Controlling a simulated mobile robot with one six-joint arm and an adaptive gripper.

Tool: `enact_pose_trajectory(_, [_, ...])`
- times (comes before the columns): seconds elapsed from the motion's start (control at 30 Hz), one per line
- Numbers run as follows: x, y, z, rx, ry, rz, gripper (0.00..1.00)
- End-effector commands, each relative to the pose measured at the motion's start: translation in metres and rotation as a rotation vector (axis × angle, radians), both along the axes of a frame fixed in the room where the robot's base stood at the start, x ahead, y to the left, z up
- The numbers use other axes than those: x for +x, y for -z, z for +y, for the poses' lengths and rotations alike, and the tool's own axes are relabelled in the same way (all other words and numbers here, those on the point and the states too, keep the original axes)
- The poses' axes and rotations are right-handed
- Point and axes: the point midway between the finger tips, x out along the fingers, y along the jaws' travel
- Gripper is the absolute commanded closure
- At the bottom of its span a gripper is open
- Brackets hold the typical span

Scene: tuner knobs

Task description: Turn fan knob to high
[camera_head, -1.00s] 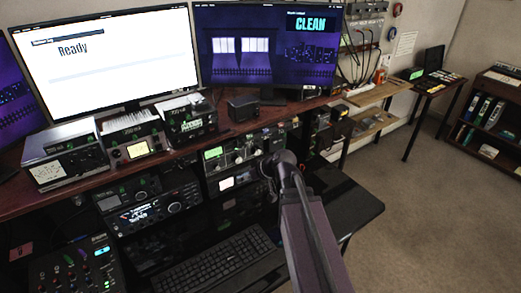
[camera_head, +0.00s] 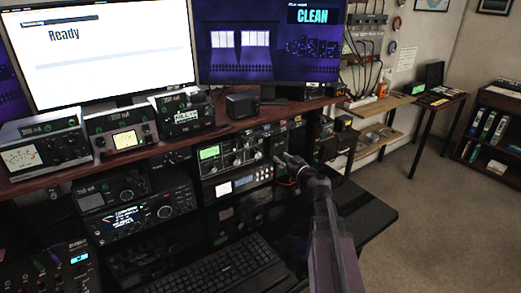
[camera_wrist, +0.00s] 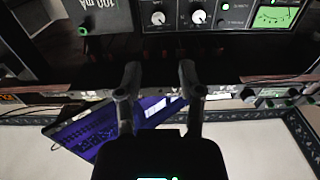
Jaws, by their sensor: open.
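Stacked radio units sit under the shelf. The upper one, a tuner unit (camera_head: 228,154) with a lit green display, has several round knobs on its front. I cannot read which knob is for the fan. My gripper (camera_wrist: 158,72) is open, with nothing between its fingers. In the head view my gripper (camera_head: 286,160) is just right of the tuner unit, its fingers too small to make out. No contact with a knob is visible.
A wooden shelf (camera_head: 150,157) with several meter boxes runs above the units. A keyboard (camera_head: 225,270) lies on the dark desk (camera_head: 365,212) below. Monitors stand above the shelf. Open carpet (camera_head: 440,240) lies to the right.

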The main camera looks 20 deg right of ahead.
Motion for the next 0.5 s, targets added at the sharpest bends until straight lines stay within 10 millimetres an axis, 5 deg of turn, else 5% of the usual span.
enact_pose_trajectory(0.5, [0.0032, -0.0001, -0.0009, -0.001, 0.005, -0.005, 0.51])
